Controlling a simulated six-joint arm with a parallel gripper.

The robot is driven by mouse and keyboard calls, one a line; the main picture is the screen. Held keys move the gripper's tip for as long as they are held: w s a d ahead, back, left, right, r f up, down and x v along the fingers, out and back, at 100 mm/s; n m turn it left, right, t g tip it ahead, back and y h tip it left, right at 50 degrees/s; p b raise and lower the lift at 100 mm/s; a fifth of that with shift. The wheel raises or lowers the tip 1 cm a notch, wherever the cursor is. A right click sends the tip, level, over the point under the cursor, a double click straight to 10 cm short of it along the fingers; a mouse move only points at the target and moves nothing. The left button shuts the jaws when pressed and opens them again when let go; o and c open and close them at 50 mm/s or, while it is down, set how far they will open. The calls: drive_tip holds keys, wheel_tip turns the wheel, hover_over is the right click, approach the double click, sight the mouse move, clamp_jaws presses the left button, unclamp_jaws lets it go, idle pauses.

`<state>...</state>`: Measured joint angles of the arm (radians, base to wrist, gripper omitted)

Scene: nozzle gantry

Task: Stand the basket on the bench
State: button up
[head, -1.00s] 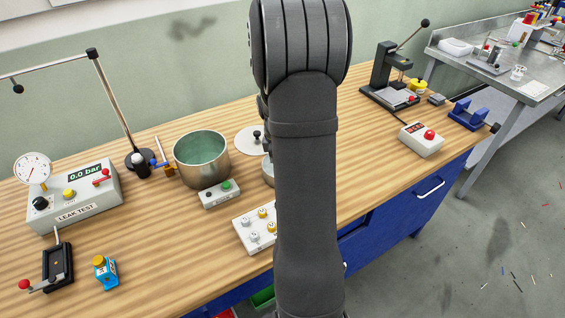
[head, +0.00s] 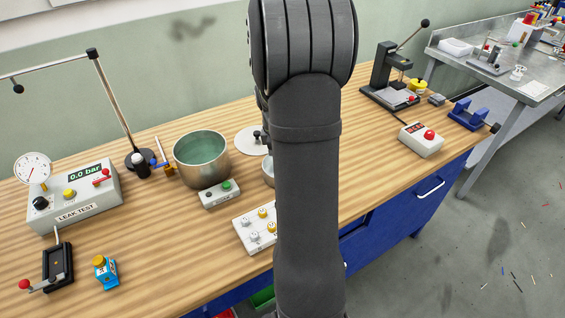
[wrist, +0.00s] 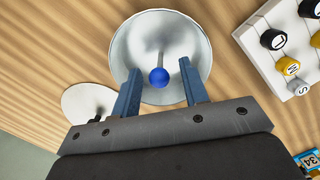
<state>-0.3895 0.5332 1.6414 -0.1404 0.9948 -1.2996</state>
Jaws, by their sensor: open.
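In the wrist view, a round, pale metal dish (wrist: 190,38) lies below my gripper. A thin stalk topped by a blue ball knob (wrist: 159,77) stands at its middle. I cannot tell whether this dish is the basket itself or holds it. My gripper (wrist: 159,66) is open, with its two blue fingers on either side of the knob and gaps showing between. Whether it is level with the knob is unclear. In the head view my arm hides the gripper and nearly all of the dish; only a sliver of the dish (head: 268,174) shows beside the arm.
A white disc stand (head: 250,140) is close by. A metal pot (head: 201,160), a small button box (head: 221,195) and a white block of labelled knobs (head: 250,231) surround the spot. The leak tester (head: 75,195) is at left. Bare bench (head: 180,250) shows in front of the pot.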

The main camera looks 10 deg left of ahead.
wheel_tip(320, 180, up, 9)
drive_tip(key=a, duration=0.1)
drive_tip(key=shift+s+r, duration=0.1)
idle(0.3)
drive_tip(key=f, duration=0.4)
drive_tip(key=d+f, duration=0.1)
drive_tip(key=f, duration=0.7)
drive_tip(key=shift+d+f, duration=0.1)
drive_tip(key=shift+d, duration=0.1)
wheel_tip(320, 180, up, 2)
drive_tip(key=shift+r, duration=1)
